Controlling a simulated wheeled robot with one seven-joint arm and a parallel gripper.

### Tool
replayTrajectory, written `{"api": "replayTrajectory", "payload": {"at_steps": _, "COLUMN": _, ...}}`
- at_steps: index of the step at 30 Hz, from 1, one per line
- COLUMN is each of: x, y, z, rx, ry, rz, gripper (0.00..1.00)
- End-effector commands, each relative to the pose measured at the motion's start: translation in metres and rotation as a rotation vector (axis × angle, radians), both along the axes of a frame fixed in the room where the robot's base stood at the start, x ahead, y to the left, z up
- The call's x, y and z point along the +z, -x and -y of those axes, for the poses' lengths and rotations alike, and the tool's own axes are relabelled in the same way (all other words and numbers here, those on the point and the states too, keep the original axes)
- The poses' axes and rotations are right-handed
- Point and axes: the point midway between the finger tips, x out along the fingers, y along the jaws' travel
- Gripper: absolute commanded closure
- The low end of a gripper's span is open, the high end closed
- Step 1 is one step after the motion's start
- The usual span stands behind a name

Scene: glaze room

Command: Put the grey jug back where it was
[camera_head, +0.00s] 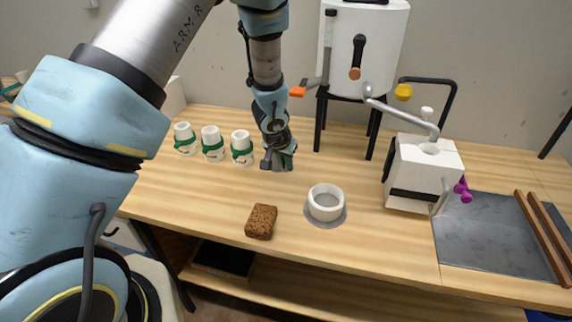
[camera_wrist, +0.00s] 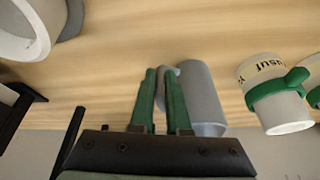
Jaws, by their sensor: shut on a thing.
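The grey jug (camera_wrist: 203,98) shows in the wrist view, close beside the green fingers of my gripper (camera_wrist: 163,76). The fingers are shut on the jug at its left side in that view, apparently at the handle; the grasp is partly hidden. In the head view my gripper (camera_head: 278,164) is over the back middle of the table, just right of the cups. I cannot tell whether the jug touches the table.
Three white cups with green bands (camera_head: 212,144) stand left of my gripper; one (camera_wrist: 272,95) is near the jug in the wrist view. A white ring-shaped vessel (camera_head: 325,203) and a brown sponge (camera_head: 261,222) are in front. A white machine (camera_head: 420,172) stands right. Bare wood lies between.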

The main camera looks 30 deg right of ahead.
Motion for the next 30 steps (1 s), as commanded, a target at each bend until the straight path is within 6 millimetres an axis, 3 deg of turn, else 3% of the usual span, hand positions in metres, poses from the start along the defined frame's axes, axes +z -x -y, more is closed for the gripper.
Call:
{"api": "replayTrajectory", "payload": {"at_steps": 1, "x": -0.001, "y": 0.000, "z": 0.000, "rx": 0.001, "ry": 0.000, "rz": 0.000, "gripper": 0.84}}
{"api": "replayTrajectory", "payload": {"at_steps": 9, "x": -0.001, "y": 0.000, "z": 0.000, "rx": 0.001, "ry": 0.000, "rz": 0.000, "gripper": 0.56}}
{"api": "replayTrajectory", "payload": {"at_steps": 20, "x": 0.006, "y": 0.000, "z": -0.001, "rx": 0.002, "ry": 0.001, "rz": 0.000, "gripper": 0.56}}
{"api": "replayTrajectory", "payload": {"at_steps": 30, "x": 0.059, "y": 0.014, "z": -0.019, "rx": 0.004, "ry": 0.004, "rz": 0.001, "gripper": 0.56}}
